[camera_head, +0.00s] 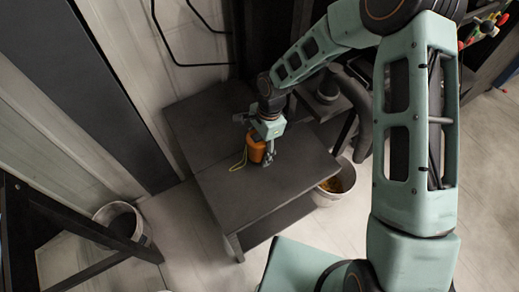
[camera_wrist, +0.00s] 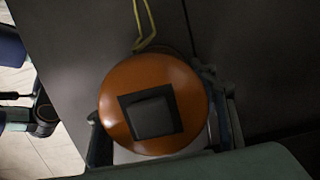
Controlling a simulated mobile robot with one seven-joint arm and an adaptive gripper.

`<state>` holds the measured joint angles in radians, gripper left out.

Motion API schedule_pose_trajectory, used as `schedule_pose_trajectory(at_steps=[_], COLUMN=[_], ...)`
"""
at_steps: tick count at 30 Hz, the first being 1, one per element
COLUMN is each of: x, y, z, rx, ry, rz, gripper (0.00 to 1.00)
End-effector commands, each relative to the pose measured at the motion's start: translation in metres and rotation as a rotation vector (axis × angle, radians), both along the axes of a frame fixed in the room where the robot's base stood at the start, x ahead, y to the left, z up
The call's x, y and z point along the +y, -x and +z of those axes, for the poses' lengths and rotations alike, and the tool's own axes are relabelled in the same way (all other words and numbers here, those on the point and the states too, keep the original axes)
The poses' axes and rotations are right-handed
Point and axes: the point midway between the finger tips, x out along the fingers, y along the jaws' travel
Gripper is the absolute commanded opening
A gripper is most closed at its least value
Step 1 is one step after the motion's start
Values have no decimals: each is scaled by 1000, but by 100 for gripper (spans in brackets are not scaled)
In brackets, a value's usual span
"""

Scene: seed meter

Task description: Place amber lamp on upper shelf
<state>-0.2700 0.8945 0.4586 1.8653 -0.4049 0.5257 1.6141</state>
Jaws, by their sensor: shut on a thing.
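The amber lamp (camera_head: 256,149) is an orange rounded body with a thin yellow cord or loop. It is on or just above the dark table's upper surface (camera_head: 230,205); I cannot tell whether it touches. My gripper (camera_head: 262,152) is around the lamp from above, with a finger on either side. In the wrist view the lamp (camera_wrist: 153,104) shows its round orange top with a dark square patch, between the fingers of my gripper (camera_wrist: 160,128). The yellow loop extends toward the top of that view. The lamp's underside is hidden.
A lower shelf (camera_head: 277,222) shows under the table's upper surface. A bucket with yellowish contents (camera_head: 336,184) stands right of the table, and another bucket (camera_head: 122,222) stands at left. A dark frame (camera_head: 60,222) is at lower left. The table's front half is clear.

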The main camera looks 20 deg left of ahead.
Motion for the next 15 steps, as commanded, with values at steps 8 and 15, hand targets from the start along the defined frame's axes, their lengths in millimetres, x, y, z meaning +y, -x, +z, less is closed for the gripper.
schedule_pose_trajectory(at_steps=[8, 15], x=[1, 0], y=[-1, -1], z=[-1, -6], rx=[-2, -1], ry=[-1, -1], rz=[0, -1], gripper=[24, 61])
